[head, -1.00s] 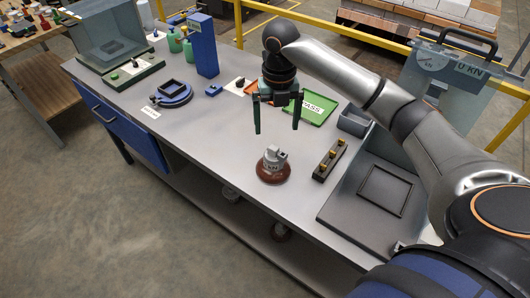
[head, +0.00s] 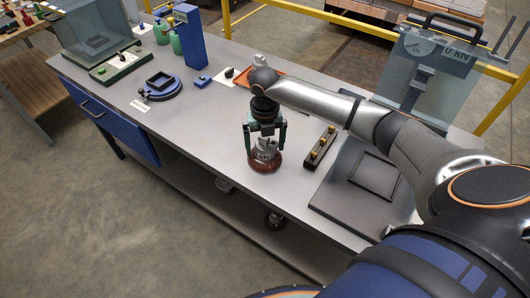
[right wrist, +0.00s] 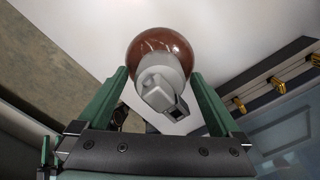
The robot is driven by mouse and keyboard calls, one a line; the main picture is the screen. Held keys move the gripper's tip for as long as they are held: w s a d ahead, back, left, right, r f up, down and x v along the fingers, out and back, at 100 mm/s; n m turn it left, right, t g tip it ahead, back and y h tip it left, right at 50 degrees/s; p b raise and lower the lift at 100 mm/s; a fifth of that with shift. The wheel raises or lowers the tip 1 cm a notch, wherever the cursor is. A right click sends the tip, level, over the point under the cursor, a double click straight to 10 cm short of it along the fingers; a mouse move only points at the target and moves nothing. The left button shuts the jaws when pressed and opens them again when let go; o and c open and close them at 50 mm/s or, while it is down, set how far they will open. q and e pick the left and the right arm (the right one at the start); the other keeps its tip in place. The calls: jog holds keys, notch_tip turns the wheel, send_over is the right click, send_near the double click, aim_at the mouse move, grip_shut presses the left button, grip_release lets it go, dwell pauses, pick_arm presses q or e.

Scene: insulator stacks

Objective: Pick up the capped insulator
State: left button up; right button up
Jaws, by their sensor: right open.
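The capped insulator (head: 265,158) stands upright near the front edge of the bench, with a brown disc-shaped base and a grey metal cap on top. In the right wrist view the insulator (right wrist: 160,52) shows its round brown body and grey cap (right wrist: 160,88) between the fingers. My right gripper (head: 265,150) is above it with its green fingers pointing down on both sides of the cap. The right gripper (right wrist: 160,95) is open, and a gap shows between cap and fingers. My left gripper is not in view.
A black block with brass studs (head: 320,147) lies right of the insulator. A grey test stand (head: 345,190) with a gauge is farther right. The bench (head: 200,130) is clear left of the insulator.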

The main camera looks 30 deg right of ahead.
grip_shut()
dwell(0.8)
jog(key=shift+w+r, duration=0.1)
jog(key=shift+r, duration=0.05)
